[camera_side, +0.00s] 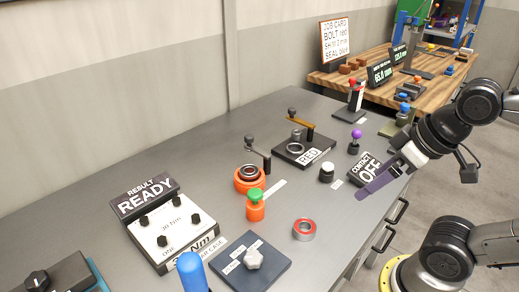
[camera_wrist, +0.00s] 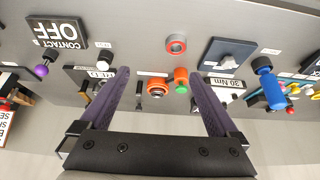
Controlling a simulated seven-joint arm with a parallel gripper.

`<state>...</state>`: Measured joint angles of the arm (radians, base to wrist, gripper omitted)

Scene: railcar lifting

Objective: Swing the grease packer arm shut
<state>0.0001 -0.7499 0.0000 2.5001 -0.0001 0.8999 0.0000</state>
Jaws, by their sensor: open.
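An orange round base (camera_side: 249,184) holding a ring-shaped bearing (camera_side: 249,171) stands mid-bench in the side view. A dark arm with a black knob (camera_side: 256,151) stands on a post just behind it, to the right, and does not cover the bearing; I take this as the grease packer. The orange base also shows in the wrist view (camera_wrist: 155,90), where its arm is hard to make out. My gripper (camera_side: 371,184) is open and empty above the bench's right edge, well to the right of the packer. Its purple fingers are spread in the wrist view (camera_wrist: 158,74).
A blue handle (camera_side: 192,272) stands in front.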

